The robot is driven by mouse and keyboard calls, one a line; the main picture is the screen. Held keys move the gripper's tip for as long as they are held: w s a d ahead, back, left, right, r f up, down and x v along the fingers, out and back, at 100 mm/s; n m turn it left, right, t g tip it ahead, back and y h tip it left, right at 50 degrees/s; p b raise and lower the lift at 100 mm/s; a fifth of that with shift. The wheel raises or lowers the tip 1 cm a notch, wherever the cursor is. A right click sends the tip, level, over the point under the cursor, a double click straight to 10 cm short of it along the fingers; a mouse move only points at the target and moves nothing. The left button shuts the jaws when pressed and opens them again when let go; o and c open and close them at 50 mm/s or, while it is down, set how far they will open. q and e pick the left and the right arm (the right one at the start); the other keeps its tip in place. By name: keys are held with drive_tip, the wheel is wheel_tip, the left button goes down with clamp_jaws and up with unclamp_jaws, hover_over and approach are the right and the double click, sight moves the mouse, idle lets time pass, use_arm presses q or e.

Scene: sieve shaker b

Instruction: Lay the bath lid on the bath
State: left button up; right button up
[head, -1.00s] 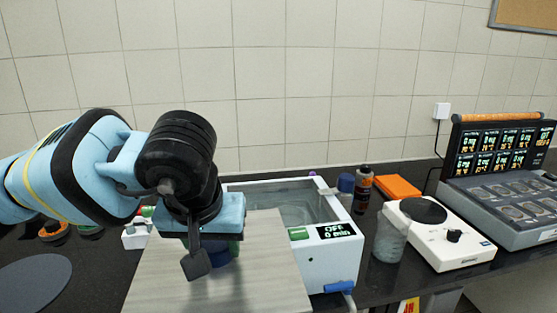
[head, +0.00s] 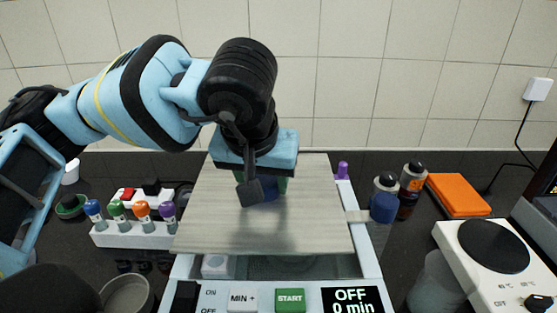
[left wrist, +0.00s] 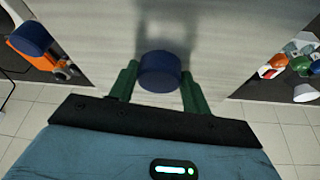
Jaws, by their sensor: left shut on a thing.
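The bath lid (head: 215,222) is a flat, pale wood-grain board with a blue round knob (left wrist: 160,72). My left gripper (head: 264,188) is shut on that knob, its green fingers (left wrist: 160,84) on either side of it in the left wrist view. The lid is over the white bath (head: 372,284) and hides most of its opening. A strip of the bath's inside shows below the lid's front edge. Whether the lid touches the rim I cannot tell. My right gripper is not in view.
A white rack with coloured-top tubes (head: 140,234) stands close left of the bath. Dark bottles (head: 412,182), an orange block (head: 458,195), a clear beaker (head: 436,278) and a white hotplate (head: 480,275) stand to the right. A tiled wall is behind.

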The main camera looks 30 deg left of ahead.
sight(263, 206)
use_arm(q)
drive_tip(key=shift+r, duration=0.1)
drive_tip(key=shift+s, duration=0.15)
drive_tip(key=shift+s+f, duration=0.1)
drive_tip(key=shift+f, duration=0.1)
drive_tip(key=shift+f+b, duration=0.4)
drive_tip(key=shift+f, duration=0.5)
drive_tip(key=shift+f+b, duration=0.65)
drive_tip(key=shift+f, duration=1.05)
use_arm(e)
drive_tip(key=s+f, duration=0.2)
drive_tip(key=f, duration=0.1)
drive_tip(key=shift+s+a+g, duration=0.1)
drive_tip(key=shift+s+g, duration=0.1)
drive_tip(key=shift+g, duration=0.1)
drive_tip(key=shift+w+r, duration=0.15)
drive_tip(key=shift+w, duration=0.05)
